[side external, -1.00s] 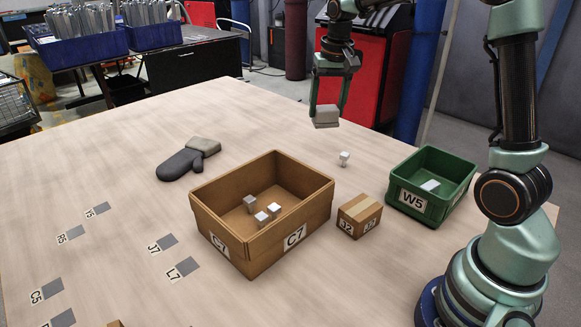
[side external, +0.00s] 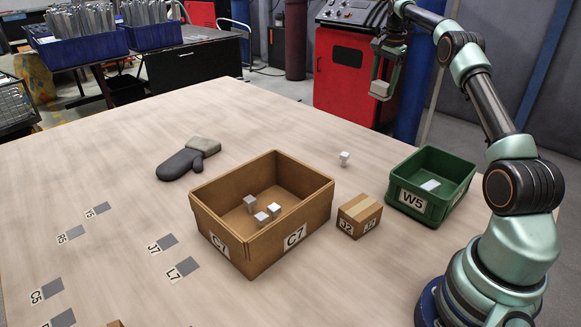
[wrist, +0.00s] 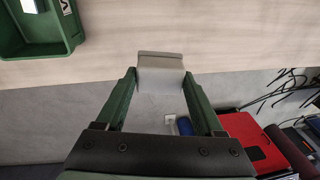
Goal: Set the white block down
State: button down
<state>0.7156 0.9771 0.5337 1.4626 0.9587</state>
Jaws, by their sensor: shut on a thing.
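My gripper (side external: 382,84) is high above the far right part of the table, behind the green bin in the side external view. It is shut on a block (side external: 379,91) that looks light grey to white. In the wrist view the block (wrist: 160,74) sits between the two green fingertips, clear of any surface.
The large cardboard box (side external: 219,213) is marked C7. A small closed carton (side external: 359,217) stands between it and the green bin (side external: 449,198) marked W5. A dark mitt (side external: 182,163) lies to the left. Grey labelled patches (side external: 168,241) mark the left side.

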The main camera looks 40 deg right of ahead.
jog(key=shift+s+d, duration=0.15)
jog(key=shift+d, duration=0.25)
send_over(372, 152)
jog(key=f, duration=1.9)
jog(key=shift+s+a+f, duration=0.15)
jog(key=shift+s+f, duration=0.2)
grip_release()
